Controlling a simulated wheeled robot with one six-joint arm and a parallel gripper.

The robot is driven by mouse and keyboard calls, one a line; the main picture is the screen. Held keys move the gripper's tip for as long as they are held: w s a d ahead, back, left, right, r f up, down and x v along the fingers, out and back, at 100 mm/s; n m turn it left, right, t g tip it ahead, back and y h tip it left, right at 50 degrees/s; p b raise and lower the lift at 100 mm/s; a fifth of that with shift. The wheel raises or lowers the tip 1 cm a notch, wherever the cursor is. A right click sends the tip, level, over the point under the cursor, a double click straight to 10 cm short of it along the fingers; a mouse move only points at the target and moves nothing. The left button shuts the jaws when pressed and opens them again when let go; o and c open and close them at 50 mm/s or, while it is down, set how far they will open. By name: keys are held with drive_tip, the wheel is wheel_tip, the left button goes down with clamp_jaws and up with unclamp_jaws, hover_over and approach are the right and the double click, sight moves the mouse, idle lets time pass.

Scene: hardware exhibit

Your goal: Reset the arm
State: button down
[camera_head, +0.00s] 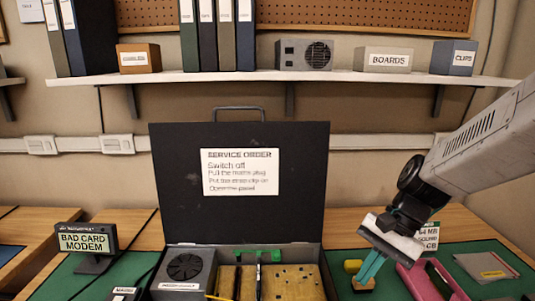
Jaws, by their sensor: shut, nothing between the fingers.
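My arm comes in from the right edge. My gripper (363,284) points down over the green mat at the right of the open case. Its teal fingers are together with nothing between them. A small yellow object (352,266) is just left of the fingers, and a pink frame-like object (430,280) is to their right. I cannot tell whether the fingers touch the mat. A label reading partly "MB" (430,236) is partly hidden behind my gripper.
An open black case (240,140) with a "SERVICE ORDER" sheet (240,172) stands in the middle. It holds a fan unit (185,268) and a green part (258,257). A "BAD CARD MODEM" display (86,240) is at left. A shelf (290,76) runs above.

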drive_tip(key=s+d+r+n+t+h, duration=0.1)
drive_tip(key=s+d+r+n+h, duration=0.1)
drive_tip(key=s, duration=0.5)
drive_tip(key=s+d+r+n+t+h, duration=0.2)
drive_tip(key=s+d+r+n+h, duration=0.1)
drive_tip(key=s+r+n, duration=0.3)
drive_tip(key=shift+s+d+r, duration=0.5)
drive_tip(key=shift+s+d, duration=0.3)
drive_tip(key=shift+s, duration=0.1)
